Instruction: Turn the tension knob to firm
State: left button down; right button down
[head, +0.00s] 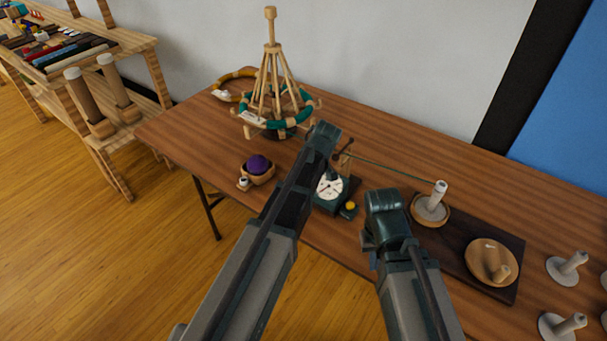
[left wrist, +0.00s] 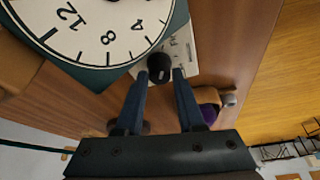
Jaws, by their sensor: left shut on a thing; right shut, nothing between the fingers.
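The black tension knob (left wrist: 160,66) sits on a pale marked plate (left wrist: 181,47) beside a large numbered dial (left wrist: 95,25) in the left wrist view. My left gripper (left wrist: 160,77) is shut on the knob, one finger on each side. A light mark shows on the knob, but I cannot read its setting. In the head view the dial's green-based device (head: 329,187) stands on the table, and my left arm hides the knob. My right gripper (head: 371,257) is shut and empty, to the right of the device near the table's front edge.
A wooden yarn swift (head: 271,85) stands behind, and a bowl with purple yarn (head: 258,168) lies left. A green strand runs right to an upright spool (head: 437,196) on a dark board (head: 507,245). Several grey spools stand at the right.

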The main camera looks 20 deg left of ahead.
pick_arm(q)
jog(key=shift+s, duration=0.1)
jog(key=c, duration=0.5)
grip_release()
jog(key=shift+r, duration=0.1)
pick_arm(e)
jog(key=shift+r, duration=0.1)
pick_arm(q)
jog(key=p+v, duration=1.2)
jog(key=v, duration=0.1)
jog(key=shift+d+r+p, duration=0.1)
jog(key=shift+r+p, duration=0.15)
jog(key=shift+p, duration=0.15)
pick_arm(e)
notch_tip(320, 180, up, 12)
jog(key=shift+r, duration=0.25)
